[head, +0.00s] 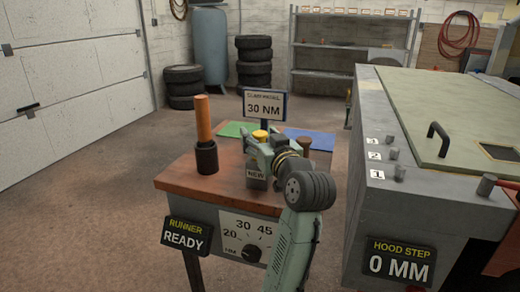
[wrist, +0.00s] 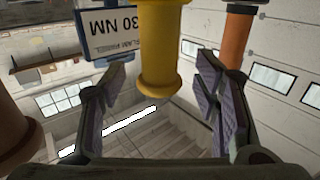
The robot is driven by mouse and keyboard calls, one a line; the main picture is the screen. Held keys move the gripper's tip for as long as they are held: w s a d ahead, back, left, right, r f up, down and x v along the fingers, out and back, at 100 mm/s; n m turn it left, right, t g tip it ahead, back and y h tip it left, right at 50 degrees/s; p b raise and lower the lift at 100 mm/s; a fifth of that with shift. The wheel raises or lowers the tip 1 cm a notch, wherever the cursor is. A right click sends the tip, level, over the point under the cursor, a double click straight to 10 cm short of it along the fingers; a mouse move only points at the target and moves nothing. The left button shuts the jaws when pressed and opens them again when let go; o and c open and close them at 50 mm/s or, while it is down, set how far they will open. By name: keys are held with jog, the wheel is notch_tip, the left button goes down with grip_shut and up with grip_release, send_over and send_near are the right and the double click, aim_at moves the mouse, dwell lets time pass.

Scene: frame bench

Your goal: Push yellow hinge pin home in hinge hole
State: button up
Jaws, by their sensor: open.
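The yellow hinge pin (head: 260,135) shows its flanged top above the bench, beside my gripper (head: 267,152). In the wrist view the yellow pin (wrist: 160,45) comes down from the top edge, between the fingers of my open gripper (wrist: 165,75). Clear gaps show on both sides of it, so the fingers are not closed on it. A block marked NEW (head: 256,174) stands just below the pin in the head view. I cannot make out the hinge hole, and my gripper and wrist hide part of that area.
The brown-topped bench (head: 180,180) carries an orange handle in a dark holder (head: 207,157), a brown knob (head: 304,143) and a 30 NM sign (head: 263,106). Green (head: 235,129) and blue mats lie behind. A grey cabinet (head: 400,215) stands right. The bench's left front is clear.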

jog(key=shift+w+a, duration=0.15)
jog(key=shift+w, duration=0.3)
grip_shut()
dwell(0.5)
